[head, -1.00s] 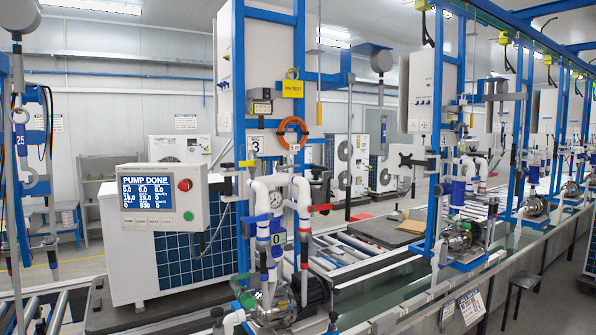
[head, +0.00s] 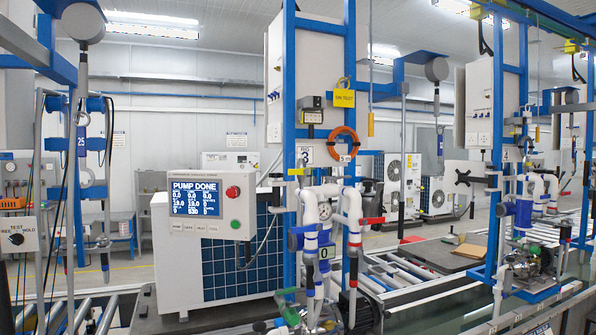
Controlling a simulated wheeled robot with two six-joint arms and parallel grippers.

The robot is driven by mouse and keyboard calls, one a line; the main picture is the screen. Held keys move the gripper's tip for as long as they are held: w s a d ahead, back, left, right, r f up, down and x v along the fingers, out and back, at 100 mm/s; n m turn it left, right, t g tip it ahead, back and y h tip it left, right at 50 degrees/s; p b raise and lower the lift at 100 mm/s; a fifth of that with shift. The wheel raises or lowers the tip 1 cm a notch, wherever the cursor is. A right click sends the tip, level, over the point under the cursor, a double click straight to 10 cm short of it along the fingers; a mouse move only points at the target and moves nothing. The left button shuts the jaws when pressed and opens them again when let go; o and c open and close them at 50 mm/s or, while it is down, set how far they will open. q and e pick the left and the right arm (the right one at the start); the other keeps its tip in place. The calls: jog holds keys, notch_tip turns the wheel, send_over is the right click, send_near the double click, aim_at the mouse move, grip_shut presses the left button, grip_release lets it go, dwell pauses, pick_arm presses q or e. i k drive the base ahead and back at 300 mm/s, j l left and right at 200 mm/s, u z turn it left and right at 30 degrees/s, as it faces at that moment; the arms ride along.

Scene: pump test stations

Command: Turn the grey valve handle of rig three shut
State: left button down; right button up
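Rig three stands near the middle of the head view, a blue frame (head: 290,110) with a number 3 plate (head: 305,154). I see a blue handle (head: 303,229) on the left pipe, a red handle (head: 373,220) on the right and a green one (head: 287,291) low down. A dark grey handle-like part (head: 278,181) sits left of the pipe tops; I cannot tell if it is the grey valve handle or how it is turned. Neither gripper is in view.
A control box (head: 212,201) reading PUMP DONE stands left of the rig, before a white and blue unit (head: 205,262). A yellow tag (head: 344,98) and an orange coil (head: 343,143) hang on the frame. Another rig (head: 520,215) stands right. Roller conveyors (head: 75,318) run below.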

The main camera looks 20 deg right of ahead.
aim_at(338, 178)
jog(key=i+l+u, duration=0.15)
jog(key=l, duration=0.25)
jog(key=i+l+u, duration=0.15)
jog(key=l, duration=0.25)
jog(key=i+l+u, duration=0.2)
jog(key=l, duration=0.25)
jog(key=l+u, duration=0.15)
jog(key=l, duration=0.3)
jog(key=i+l+u, duration=0.15)
jog(key=l, duration=0.3)
jog(key=k, duration=0.05)
